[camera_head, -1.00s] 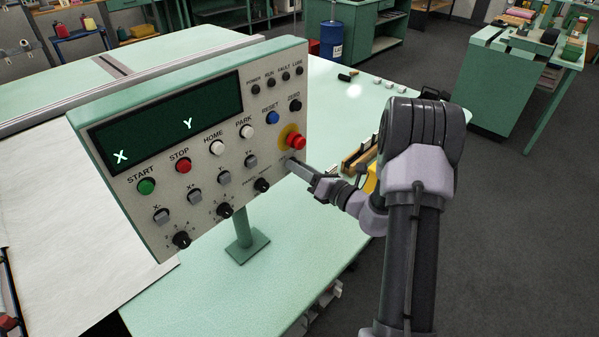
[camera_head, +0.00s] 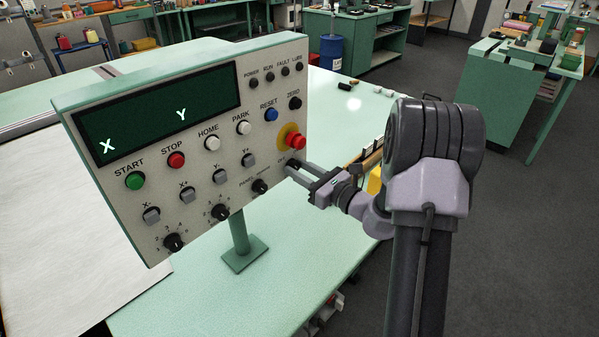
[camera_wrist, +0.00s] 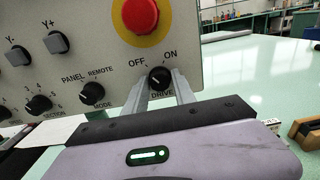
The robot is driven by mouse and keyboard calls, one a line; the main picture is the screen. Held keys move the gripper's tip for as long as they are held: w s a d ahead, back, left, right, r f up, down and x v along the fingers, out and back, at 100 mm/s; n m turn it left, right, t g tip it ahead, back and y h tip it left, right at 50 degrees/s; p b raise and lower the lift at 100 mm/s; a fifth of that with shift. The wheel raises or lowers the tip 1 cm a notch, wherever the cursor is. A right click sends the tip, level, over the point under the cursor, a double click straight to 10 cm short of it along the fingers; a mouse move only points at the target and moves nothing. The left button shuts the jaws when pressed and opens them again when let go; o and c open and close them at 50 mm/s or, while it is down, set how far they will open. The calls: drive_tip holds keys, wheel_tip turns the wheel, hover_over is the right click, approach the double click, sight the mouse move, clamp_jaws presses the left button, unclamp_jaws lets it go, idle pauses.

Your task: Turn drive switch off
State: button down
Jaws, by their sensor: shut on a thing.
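The drive switch (camera_wrist: 160,77) is a black round knob at the lower right of the control panel (camera_head: 140,185), labelled OFF to its left and ON to its right in the wrist view. I cannot tell surely where its pointer mark stands. My gripper (camera_wrist: 160,82) has one finger on each side of the knob and is shut on it. In the head view my gripper (camera_head: 290,166) reaches the panel from the right, just below the red emergency button (camera_head: 296,141), and its fingers hide the knob.
The mode knob (camera_head: 260,187) sits left of the drive switch, with the section knob (camera_head: 220,212) farther left. The red button on its yellow ring is close above my fingers. The panel stands on a post (camera_head: 240,240) on a green table (camera_head: 190,295).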

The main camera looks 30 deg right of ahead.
idle(0.4)
drive_tip(key=c, duration=1)
unclamp_jaws()
drive_tip(key=shift+c, duration=0.2)
drive_tip(key=p+v, duration=0.2)
drive_tip(key=v, duration=1.5)
drive_tip(key=shift+s, duration=0.2)
